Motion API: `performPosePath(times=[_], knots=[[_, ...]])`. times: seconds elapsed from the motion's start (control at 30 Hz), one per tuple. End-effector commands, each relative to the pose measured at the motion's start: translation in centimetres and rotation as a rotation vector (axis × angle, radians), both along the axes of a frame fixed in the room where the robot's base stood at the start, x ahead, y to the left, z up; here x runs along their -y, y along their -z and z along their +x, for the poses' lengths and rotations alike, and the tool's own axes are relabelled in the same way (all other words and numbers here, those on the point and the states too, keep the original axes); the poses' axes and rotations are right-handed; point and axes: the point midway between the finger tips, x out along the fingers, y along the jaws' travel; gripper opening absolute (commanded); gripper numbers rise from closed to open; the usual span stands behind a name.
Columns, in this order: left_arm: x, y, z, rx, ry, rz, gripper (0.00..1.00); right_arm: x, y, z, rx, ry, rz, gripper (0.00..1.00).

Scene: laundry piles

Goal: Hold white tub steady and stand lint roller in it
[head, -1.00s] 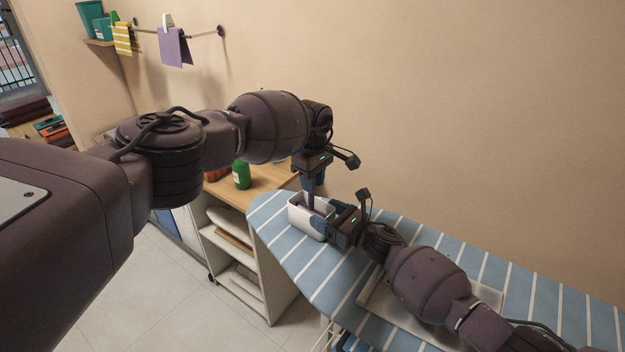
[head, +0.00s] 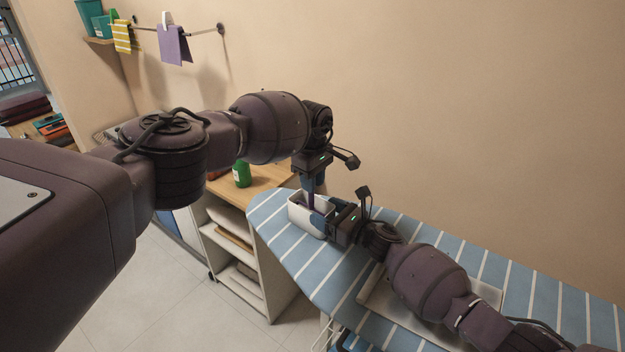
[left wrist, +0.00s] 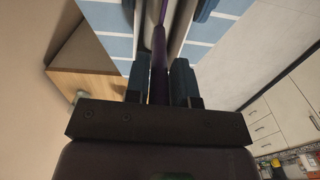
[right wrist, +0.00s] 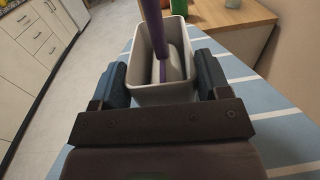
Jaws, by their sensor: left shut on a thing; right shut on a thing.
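The white tub (head: 300,217) stands upright on the striped ironing board. My right gripper (head: 328,225) is shut on the tub's near side, and the right wrist view shows its fingers on both sides of the tub (right wrist: 172,97). The lint roller's purple handle (head: 311,200) points down into the tub; it also shows in the right wrist view (right wrist: 154,30), its lower end inside the tub. My left gripper (head: 311,188) is above the tub, shut on the handle, which shows between its fingers in the left wrist view (left wrist: 159,75). I cannot tell whether the roller touches the tub's bottom.
The blue-striped ironing board (head: 345,275) has a light flat item (head: 400,312) under my right arm. A wooden-topped shelf unit (head: 262,182) with a green bottle (head: 242,173) stands behind left. The wall is close behind the board.

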Motion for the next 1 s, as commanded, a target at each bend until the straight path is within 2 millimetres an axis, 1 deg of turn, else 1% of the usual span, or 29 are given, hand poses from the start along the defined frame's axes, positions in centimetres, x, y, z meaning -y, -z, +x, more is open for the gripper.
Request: performPosePath(times=[0.23, 0.27, 0.4, 0.43, 0.47, 1.0], knots=[[0.00, -0.03, 0.01, 0.000, 0.000, 0.000, 0.00, 0.00, -0.02, 0.00, 0.000, 0.000, 0.000, 0.46], [-0.01, -0.03, 0.02, 0.000, 0.000, 0.000, 0.25, 0.00, -0.02, 0.00, 0.000, 0.000, 0.000, 0.46], [-0.02, -0.03, 0.01, 0.000, -0.001, 0.000, 0.46, 0.00, -0.02, 0.00, 0.000, 0.000, 0.000, 0.46], [-0.02, -0.03, 0.01, 0.000, -0.001, 0.000, 0.51, 0.00, -0.02, 0.00, 0.000, 0.000, 0.000, 0.46], [-0.02, -0.03, 0.01, 0.000, -0.001, 0.000, 0.53, 0.00, -0.02, 0.00, 0.000, 0.000, 0.000, 0.46], [-0.01, 0.01, 0.00, 0.000, -0.001, 0.000, 0.53, -0.01, -0.03, 0.01, 0.001, 0.000, 0.001, 0.46]])
